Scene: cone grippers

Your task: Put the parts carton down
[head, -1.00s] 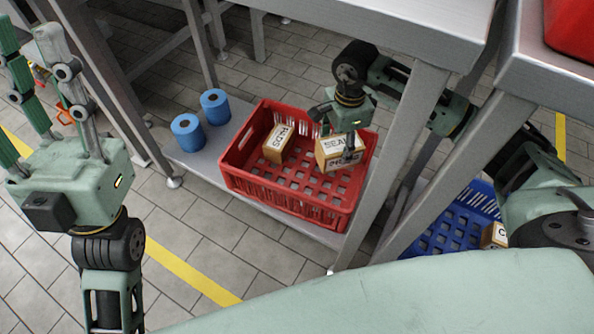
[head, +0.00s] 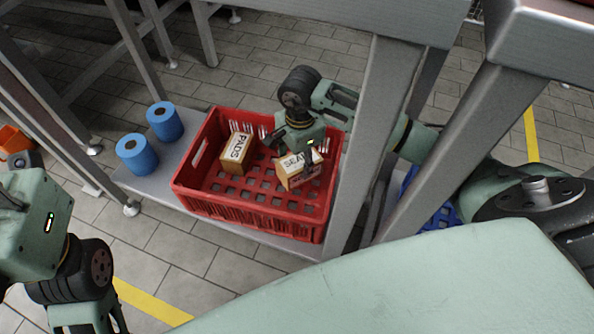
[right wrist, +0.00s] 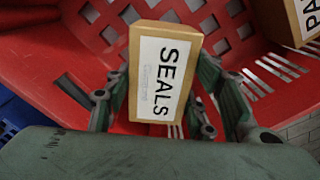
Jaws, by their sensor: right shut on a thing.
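The carton labelled SEALS (head: 291,177) is a small brown box with a white label. My right gripper (head: 298,160) is shut on it, inside the outline of the red crate (head: 245,211). The carton looks tilted; I cannot tell whether it touches the crate floor. In the right wrist view the carton (right wrist: 164,80) stands between the fingers of my right gripper (right wrist: 162,92), with the crate's red lattice behind it. My left gripper (head: 35,225) is at the left edge of the head view, its fingers mostly out of frame.
A carton labelled PADS (head: 236,153) stands in the crate, left of the held one. The crate is on a low grey shelf (head: 150,184) beside two blue rolls (head: 137,155). A table leg (head: 372,140) stands just right of it.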

